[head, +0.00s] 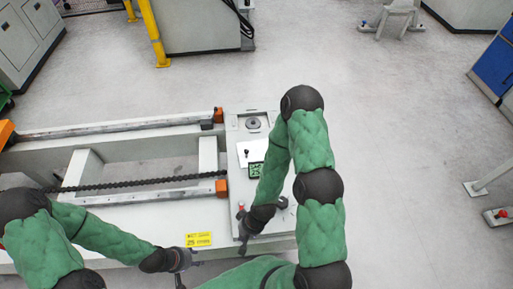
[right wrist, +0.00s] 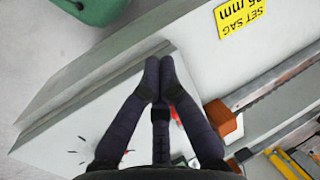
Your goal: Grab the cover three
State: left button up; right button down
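No part can be told for sure as cover three. A light plate with a small black knob (head: 247,152) lies on the white end block of the bench, beside a dark and green display-like piece (head: 255,170). A round grey disc (head: 253,123) sits in a recess behind it. My right gripper (head: 243,243) is over the front of the block. In the right wrist view my right gripper's fingertips (right wrist: 159,66) meet with nothing visible between them, over a pale surface. My left gripper (head: 190,262) is at the bench's front edge, small and partly cut off.
The bench (head: 140,199) has long rails, a dark chain (head: 140,183) and orange end blocks (head: 221,187). A yellow label (head: 199,239) is on its front. A yellow post (head: 153,34) and cabinets stand behind. Open floor (head: 400,140) lies to the right.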

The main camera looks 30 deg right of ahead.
aim_at(255, 150)
jog(key=k+l+u, duration=0.2)
jog(key=u, duration=0.25)
jog(key=k+l+u, duration=0.2)
jog(key=u, duration=0.25)
jog(key=k+l+u, duration=0.1)
jog(key=k+u, duration=0.2)
jog(key=u, duration=0.15)
jog(key=k+u, duration=0.25)
jog(key=u, duration=0.2)
jog(key=k+l+u, duration=0.25)
jog(key=u, duration=0.15)
jog(key=k+l+u, duration=0.1)
jog(key=k+u, duration=0.6)
jog(key=u, duration=0.15)
jog(key=k+j+u, duration=0.1)
jog(key=k+u, duration=0.35)
jog(key=k+l+z, duration=0.1)
jog(key=k+l, duration=0.55)
jog(key=l, duration=0.2)
jog(key=k+l+z, duration=0.15)
jog(key=k+l, duration=0.15)
jog(key=l, duration=0.15)
jog(key=i+l+z, duration=0.15)
jog(key=l, duration=0.35)
jog(key=l+z, duration=0.15)
jog(key=l, duration=0.3)
jog(key=i, duration=0.25)
